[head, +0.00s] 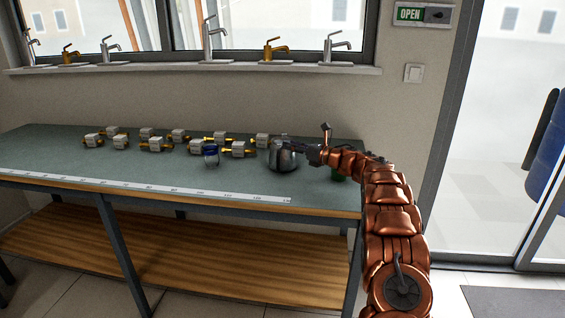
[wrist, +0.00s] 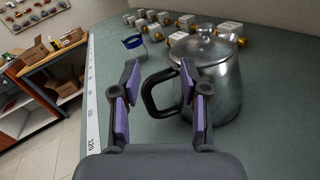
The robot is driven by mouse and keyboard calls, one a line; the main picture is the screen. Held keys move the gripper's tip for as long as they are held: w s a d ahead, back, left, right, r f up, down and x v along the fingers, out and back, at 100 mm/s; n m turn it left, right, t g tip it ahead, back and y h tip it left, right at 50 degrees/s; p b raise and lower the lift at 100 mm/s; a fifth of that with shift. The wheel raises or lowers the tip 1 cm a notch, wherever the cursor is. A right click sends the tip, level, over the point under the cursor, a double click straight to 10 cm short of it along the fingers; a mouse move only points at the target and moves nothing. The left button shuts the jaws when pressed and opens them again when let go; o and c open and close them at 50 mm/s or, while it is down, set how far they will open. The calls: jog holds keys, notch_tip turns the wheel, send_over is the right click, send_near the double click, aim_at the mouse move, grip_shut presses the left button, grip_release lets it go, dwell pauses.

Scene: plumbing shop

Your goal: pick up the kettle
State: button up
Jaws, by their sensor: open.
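The kettle (wrist: 212,78) is a shiny metal pot with a lid, standing upright on the green workbench top. Its dark handle (wrist: 153,95) faces my gripper in the wrist view. In the head view the kettle (head: 283,157) stands near the right end of the bench, partly hidden by my gripper (head: 308,151). In the wrist view my gripper (wrist: 158,88) is open, with purple-lined fingers. The handle shows between its fingertips. The right finger overlaps the kettle's edge in the picture. I cannot tell whether a finger touches it.
Several boxy valve-like fittings (head: 156,145) with yellow ends lie along the bench (head: 60,160). A white ruler strip (head: 150,188) runs along the front edge.

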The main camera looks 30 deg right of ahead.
aim_at(278, 160)
jog(key=s+f+n+y, duration=0.1)
jog(key=f, duration=0.1)
jog(key=s+f+n+g+y, duration=0.1)
jog(key=f+n, duration=0.1)
jog(key=s+f+n+g+y, duration=0.1)
jog(key=s+f, duration=0.1)
jog(key=shift+s+a+f+b, duration=0.1)
jog(key=shift+a+b, duration=0.15)
jog(key=shift+b, duration=0.05)
jog(key=shift+w+a+n, duration=0.3)
jog(key=shift+w+a, duration=0.35)
jog(key=shift+w, duration=0.1)
jog(key=shift+w+a+p, duration=0.35)
jog(key=shift+w+p, duration=0.2)
jog(key=shift+w, duration=0.1)
jog(key=x, duration=0.1)
jog(key=p+x, duration=0.1)
jog(key=x, duration=0.2)
jog(key=shift+r, duration=0.25)
jog(key=shift+f, duration=0.1)
grip_shut()
